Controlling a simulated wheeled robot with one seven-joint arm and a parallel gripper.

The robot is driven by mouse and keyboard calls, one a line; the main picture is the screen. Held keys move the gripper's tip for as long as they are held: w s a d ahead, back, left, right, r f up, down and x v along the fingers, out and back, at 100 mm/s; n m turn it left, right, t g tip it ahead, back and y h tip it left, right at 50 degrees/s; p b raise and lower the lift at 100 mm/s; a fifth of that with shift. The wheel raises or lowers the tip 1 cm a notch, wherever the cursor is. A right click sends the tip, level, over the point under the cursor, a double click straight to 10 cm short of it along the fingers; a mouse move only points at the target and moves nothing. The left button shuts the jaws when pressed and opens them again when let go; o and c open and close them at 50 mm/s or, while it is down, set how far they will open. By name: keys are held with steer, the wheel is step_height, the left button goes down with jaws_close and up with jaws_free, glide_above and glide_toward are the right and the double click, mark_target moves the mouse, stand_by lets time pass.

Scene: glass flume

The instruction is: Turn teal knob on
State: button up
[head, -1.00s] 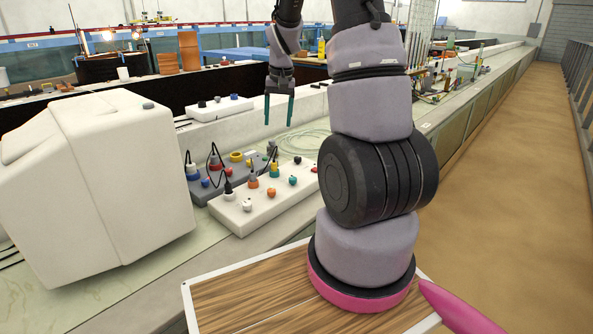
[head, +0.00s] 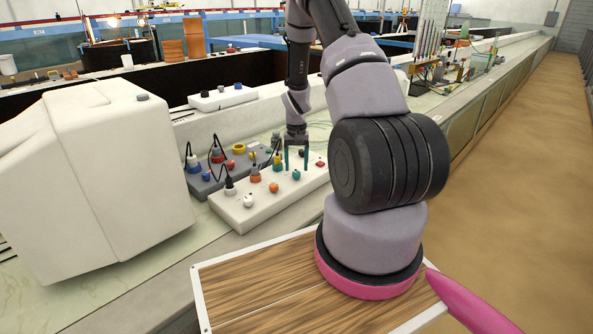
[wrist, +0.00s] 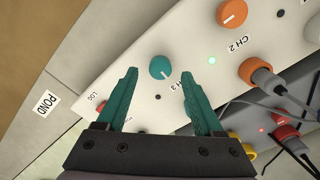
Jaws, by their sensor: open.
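The teal knob (head: 296,175) is on the front row of the white control box (head: 239,218). In the wrist view my gripper (wrist: 159,74) has one fingertip on either side of the knob, with gaps between; contact does not show.
An orange knob (wrist: 232,13) is by CH 2, with a lit greenish light (wrist: 211,60) nearby. Plugs with cables, such as the orange one (wrist: 257,73), stand behind the knobs. A grey box (head: 209,187) is behind, and a large white case (head: 110,180) stands to the left.

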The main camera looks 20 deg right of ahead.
mark_target(296, 175)
steer(key=shift+f, duration=1.25)
jaws_close()
